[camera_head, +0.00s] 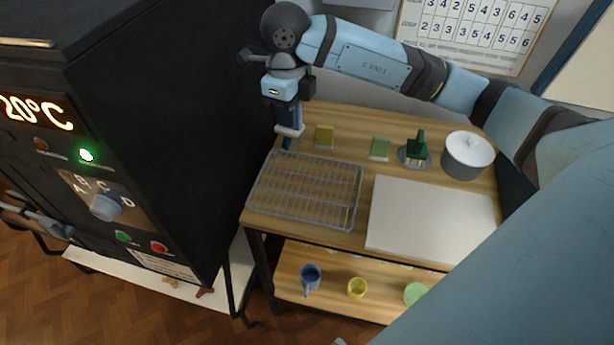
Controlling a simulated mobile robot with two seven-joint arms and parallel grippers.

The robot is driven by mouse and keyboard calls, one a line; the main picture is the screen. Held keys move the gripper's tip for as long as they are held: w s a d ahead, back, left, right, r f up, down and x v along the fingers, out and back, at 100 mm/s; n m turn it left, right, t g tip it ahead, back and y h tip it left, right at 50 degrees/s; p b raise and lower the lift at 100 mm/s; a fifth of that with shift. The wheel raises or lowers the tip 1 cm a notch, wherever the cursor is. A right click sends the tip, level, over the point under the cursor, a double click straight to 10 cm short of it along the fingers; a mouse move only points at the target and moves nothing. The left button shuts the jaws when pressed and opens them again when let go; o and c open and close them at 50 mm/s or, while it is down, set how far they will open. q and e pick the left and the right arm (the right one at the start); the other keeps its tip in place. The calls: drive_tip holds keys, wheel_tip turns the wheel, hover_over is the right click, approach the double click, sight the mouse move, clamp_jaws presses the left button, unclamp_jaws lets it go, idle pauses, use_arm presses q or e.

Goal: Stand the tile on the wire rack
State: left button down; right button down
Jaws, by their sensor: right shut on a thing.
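My right gripper (290,131) reaches in from the right over the back of the table and points down. It is shut on a small dark blue piece, which seems to be the tile (287,143); the fingers hide much of it. The wire rack (305,190) lies flat on the left part of the wooden table. The gripper and the blue tile are at the rack's far side, near its back left corner. I cannot tell whether the tile touches the table or the rack.
A lidded grey pot (467,156) is at right. A white board (431,218) lies beside the rack. A black kiln (150,110) rises at left.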

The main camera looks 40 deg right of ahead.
drive_tip(key=m, duration=0.2)
drive_tip(key=d+m, duration=0.1)
drive_tip(key=m, duration=0.2)
drive_tip(key=shift+s+r, duration=0.15)
drive_tip(key=shift+s, duration=0.05)
drive_tip(key=m, duration=0.5)
drive_tip(key=shift+s+d+r+m+b, duration=0.15)
drive_tip(key=shift+d+m+b, duration=0.25)
drive_tip(key=m, duration=0.4)
drive_tip(key=shift+s+d+r+m, duration=0.15)
drive_tip(key=shift+d+m, duration=0.2)
drive_tip(key=shift+m, duration=0.05)
drive_tip(key=f+m, duration=0.1)
drive_tip(key=f, duration=0.3)
drive_tip(key=f+m+b, duration=0.1)
drive_tip(key=f+m, duration=0.1)
drive_tip(key=f, duration=0.3)
drive_tip(key=f+m, duration=0.1)
drive_tip(key=f, duration=0.4)
drive_tip(key=shift+s+d+f+m+b, duration=0.2)
drive_tip(key=shift+d+f+m+b, duration=0.05)
drive_tip(key=shift+d+m+b, duration=0.15)
drive_tip(key=shift+f, duration=2.6)
